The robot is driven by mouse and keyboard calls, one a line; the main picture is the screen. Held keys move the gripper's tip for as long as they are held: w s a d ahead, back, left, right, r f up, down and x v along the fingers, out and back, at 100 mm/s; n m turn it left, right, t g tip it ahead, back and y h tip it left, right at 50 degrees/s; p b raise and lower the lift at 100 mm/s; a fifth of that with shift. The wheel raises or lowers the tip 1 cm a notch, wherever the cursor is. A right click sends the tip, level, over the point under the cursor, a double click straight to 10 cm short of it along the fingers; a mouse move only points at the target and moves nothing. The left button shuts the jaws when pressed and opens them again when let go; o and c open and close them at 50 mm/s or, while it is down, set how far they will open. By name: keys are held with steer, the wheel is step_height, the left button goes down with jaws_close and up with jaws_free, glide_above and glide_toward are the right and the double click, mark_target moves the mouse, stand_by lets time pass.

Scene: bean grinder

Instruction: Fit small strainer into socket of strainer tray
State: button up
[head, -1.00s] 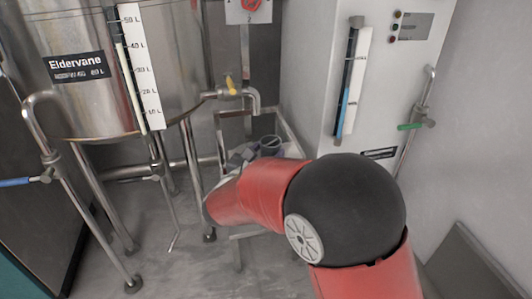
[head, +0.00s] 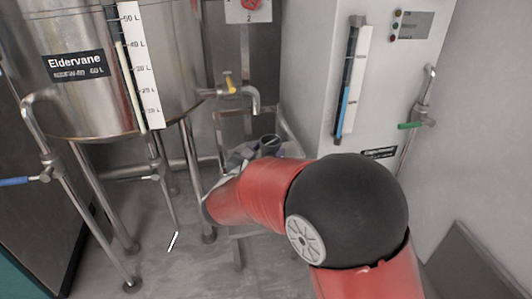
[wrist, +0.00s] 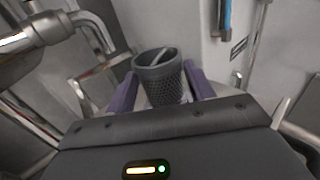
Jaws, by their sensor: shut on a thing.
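The small strainer (wrist: 160,80) is a dark grey mesh cup with a solid rim, its open mouth facing up and tilted a little, in the middle of the wrist view. A thin light bar crosses inside its mouth. My gripper (wrist: 162,90) is shut on it, one purple finger at each side. In the head view my gripper (head: 246,153) and the strainer (head: 269,143) show small beyond my red arm, below the tap. I cannot make out the strainer tray or its socket in either view; the space under the strainer is hidden by my gripper.
A steel tank (head: 90,90) on legs stands at left, with a yellow-handled tap (head: 235,88). A metal frame stand (head: 228,125) is close to my gripper. A white cabinet (head: 310,80) with a gauge is at right. Pipes with blue (head: 14,182) and green (head: 410,126) handles flank the space.

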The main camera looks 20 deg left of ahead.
steer(key=shift+f, duration=0.15)
stand_by(0.8)
steer(key=shift+f+b, duration=0.3)
steer(key=shift+b, duration=0.2)
steer(key=shift+f+b, duration=0.65)
steer(key=shift+f, duration=0.2)
steer(key=o, duration=1.2)
steer(key=shift+c, duration=0.2)
steer(key=shift+r, duration=0.1)
step_height(320, 180, up, 20)
steer(key=p, duration=0.3)
